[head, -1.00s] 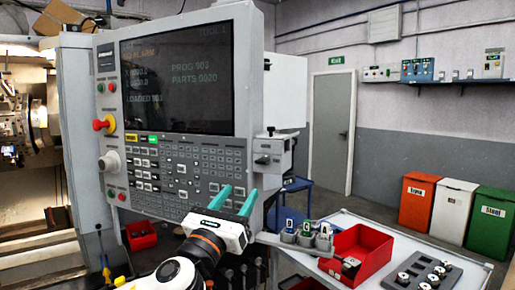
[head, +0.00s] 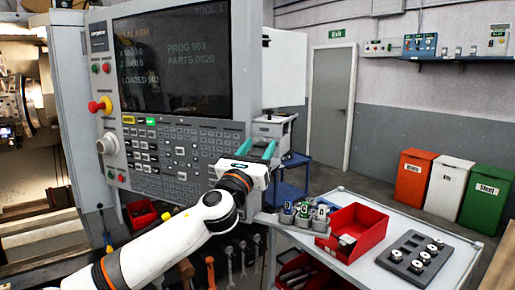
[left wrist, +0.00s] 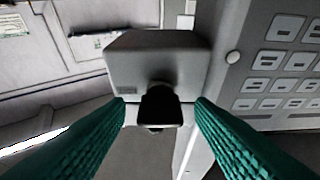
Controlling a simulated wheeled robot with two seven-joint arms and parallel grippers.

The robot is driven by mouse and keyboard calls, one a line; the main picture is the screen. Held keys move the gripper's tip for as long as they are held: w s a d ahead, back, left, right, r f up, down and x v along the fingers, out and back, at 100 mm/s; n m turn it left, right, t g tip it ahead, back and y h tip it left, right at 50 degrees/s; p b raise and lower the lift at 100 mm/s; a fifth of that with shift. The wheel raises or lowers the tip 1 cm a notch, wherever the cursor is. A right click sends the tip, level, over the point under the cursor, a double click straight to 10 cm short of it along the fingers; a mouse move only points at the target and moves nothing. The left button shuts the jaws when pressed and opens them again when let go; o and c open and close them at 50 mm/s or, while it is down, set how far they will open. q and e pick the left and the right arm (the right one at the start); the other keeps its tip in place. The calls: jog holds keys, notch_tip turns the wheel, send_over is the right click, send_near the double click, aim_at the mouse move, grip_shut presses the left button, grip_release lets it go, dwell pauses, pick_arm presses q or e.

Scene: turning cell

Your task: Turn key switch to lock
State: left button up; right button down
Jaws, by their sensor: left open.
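The key switch is a grey box (head: 270,129) on the right edge of the control panel in the head view. In the left wrist view the box (left wrist: 135,62) fills the middle, with a black key or knob (left wrist: 160,104) sticking out toward me. My left gripper (head: 257,150) is open, with teal fingers pointing at the box. In the left wrist view its fingertips (left wrist: 160,112) stand either side of the black key, with a gap on both sides. The key is hidden in the head view. My right gripper is not in view.
The control panel (head: 175,155) with its buttons is just left of the gripper. A grey cart (head: 350,200) at right carries a red bin (head: 352,233), a dark tray (head: 415,258) and small grey holders (head: 304,216). Coloured waste bins (head: 447,186) stand farther back.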

pick_arm(q)
jog(key=shift+c, duration=0.6)
jog(key=c, duration=0.9)
